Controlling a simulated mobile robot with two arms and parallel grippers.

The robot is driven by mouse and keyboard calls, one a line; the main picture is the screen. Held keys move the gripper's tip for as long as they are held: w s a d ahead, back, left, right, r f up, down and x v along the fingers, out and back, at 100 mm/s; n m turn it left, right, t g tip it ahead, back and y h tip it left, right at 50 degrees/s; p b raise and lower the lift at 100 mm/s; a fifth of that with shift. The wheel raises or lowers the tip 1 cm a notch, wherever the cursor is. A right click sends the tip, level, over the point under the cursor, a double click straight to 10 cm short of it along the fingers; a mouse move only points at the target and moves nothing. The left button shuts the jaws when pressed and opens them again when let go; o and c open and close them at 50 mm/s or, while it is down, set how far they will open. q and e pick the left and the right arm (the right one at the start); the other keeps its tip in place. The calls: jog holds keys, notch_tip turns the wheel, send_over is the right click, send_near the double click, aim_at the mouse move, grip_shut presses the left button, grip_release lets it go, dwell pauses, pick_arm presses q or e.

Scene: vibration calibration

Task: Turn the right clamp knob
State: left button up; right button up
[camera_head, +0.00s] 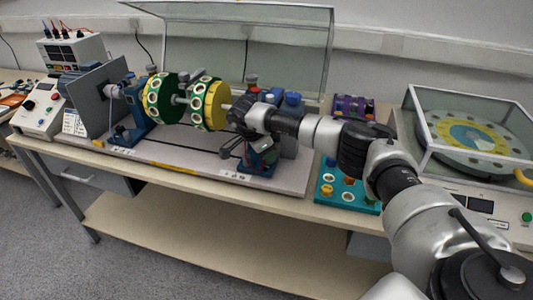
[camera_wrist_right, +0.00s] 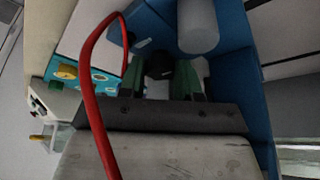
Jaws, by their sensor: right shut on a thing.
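My right gripper (camera_head: 242,114) reaches in from the right to the blue right-hand bearing support of the rotor rig. In the right wrist view the gripper (camera_wrist_right: 162,80) has its two dark green fingers closed around a black round knob (camera_wrist_right: 158,65) in front of a blue housing (camera_wrist_right: 238,75). In the head view the gripper and wrist hide this knob. The rotor, with its green-and-yellow discs (camera_head: 212,104), lies left of the gripper on its shaft. My left gripper is out of view.
A clear guard (camera_head: 290,45) stands open behind the rig. A teal tray (camera_head: 345,205) with fittings lies below my forearm. A glass-covered turntable case (camera_head: 470,130) stands at right. In the right wrist view a red cable (camera_wrist_right: 88,80) curves past the gripper, and a grey cylinder (camera_wrist_right: 198,25) is close by.

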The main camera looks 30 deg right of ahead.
jog(key=shift+w+r+m, duration=0.1)
jog(key=shift+m, duration=0.4)
jog(key=o, duration=0.9)
jog(key=shift+a+r, duration=0.15)
jog(key=shift+r, duration=0.25)
jog(key=shift+w+a+r+b, duration=0.25)
jog(key=shift+a+r+b, duration=0.25)
jog(key=shift+a+r, duration=0.45)
jog(key=a, duration=0.3)
jog(key=w+a+b, duration=0.1)
jog(key=a, duration=0.3)
jog(key=w+a, duration=0.1)
jog(key=a, duration=0.2)
jog(key=shift+w+a, duration=0.1)
jog(key=shift+a, duration=0.2)
